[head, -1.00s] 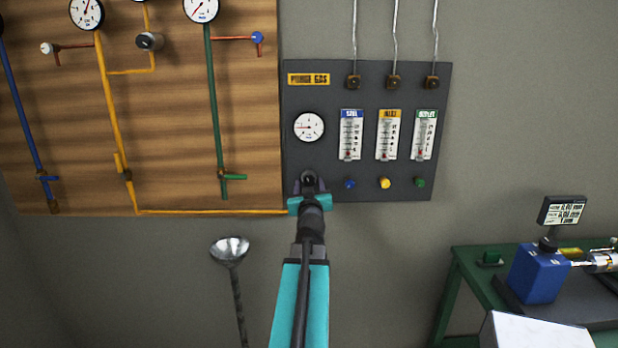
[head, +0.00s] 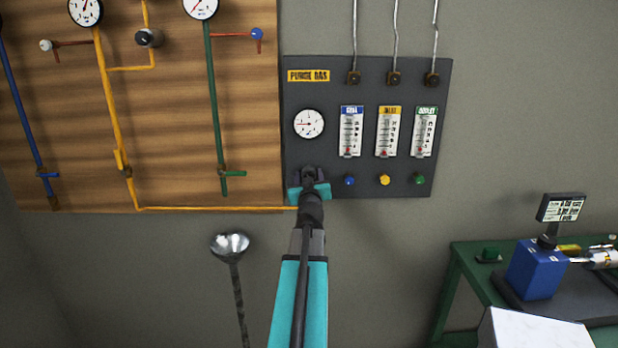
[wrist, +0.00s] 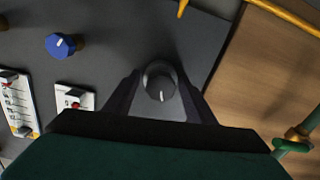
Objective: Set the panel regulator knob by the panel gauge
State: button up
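The regulator knob (wrist: 160,82) is dark and round, with a white pointer line toward the bottom of the wrist view. My gripper (wrist: 160,92) is open, with one dark finger on each side of the knob. I cannot tell whether the fingers touch it. In the head view my gripper (head: 309,177) is at the panel's lower left corner and mostly hides the knob. The round white panel gauge (head: 309,124) is directly above, its needle pointing left. Its scale is too small to read.
The dark purge gas panel (head: 335,90) also carries several flow meters, with a blue knob (head: 349,180), a yellow knob (head: 385,180) and a green knob (head: 419,178) below. A yellow pipe (head: 215,209) runs close to my gripper's left. A green bench (head: 470,262) stands at lower right.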

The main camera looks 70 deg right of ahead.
jog(key=c, duration=1)
jog(key=shift+o, duration=0.2)
jog(key=shift+m, duration=0.4)
jog(key=m, duration=0.5)
jog(key=shift+s+m+b, duration=0.15)
jog(key=shift+m+b, duration=0.15)
jog(key=shift+b, duration=0.1)
jog(key=m, duration=0.6)
jog(key=shift+d+m, duration=0.1)
jog(key=shift+m, duration=0.2)
jog(key=shift+s, duration=0.1)
jog(key=o, duration=1)
jog(key=shift+o, duration=0.2)
